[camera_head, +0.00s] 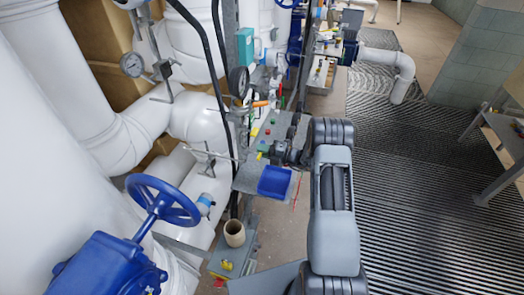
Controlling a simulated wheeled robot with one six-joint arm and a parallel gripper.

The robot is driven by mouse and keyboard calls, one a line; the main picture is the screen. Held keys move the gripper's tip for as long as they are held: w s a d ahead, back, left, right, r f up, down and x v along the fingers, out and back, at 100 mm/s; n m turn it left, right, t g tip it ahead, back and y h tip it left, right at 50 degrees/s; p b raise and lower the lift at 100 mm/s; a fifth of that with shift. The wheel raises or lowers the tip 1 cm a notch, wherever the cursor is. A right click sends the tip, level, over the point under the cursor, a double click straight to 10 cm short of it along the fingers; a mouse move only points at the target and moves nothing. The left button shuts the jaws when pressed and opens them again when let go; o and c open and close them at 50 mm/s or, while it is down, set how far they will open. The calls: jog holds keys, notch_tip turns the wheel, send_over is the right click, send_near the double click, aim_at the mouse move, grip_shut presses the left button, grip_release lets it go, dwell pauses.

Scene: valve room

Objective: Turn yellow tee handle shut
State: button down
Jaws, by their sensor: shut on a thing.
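My gripper (273,151) is at the end of my grey arm, left of the wrist, over the grey shelf beside the white pipes. It is small in the picture and its jaws are shut. A bit of yellow, which looks like the yellow tee handle (262,147), shows at the fingertips. The jaws appear shut on it. Most of the handle and its valve are hidden or too small to make out, so I cannot tell its angle.
A blue bin (275,181) sits just below my gripper. Small coloured parts lie on the grey shelf (247,177). The grated floor (420,190) to the right is clear.

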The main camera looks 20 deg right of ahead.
jog(key=c, duration=1.1)
grip_release()
jog(key=shift+c, duration=0.2)
jog(key=shift+d, duration=0.1)
jog(key=b+v, duration=0.3)
jog(key=v, duration=1)
jog(key=shift+s+d, duration=0.25)
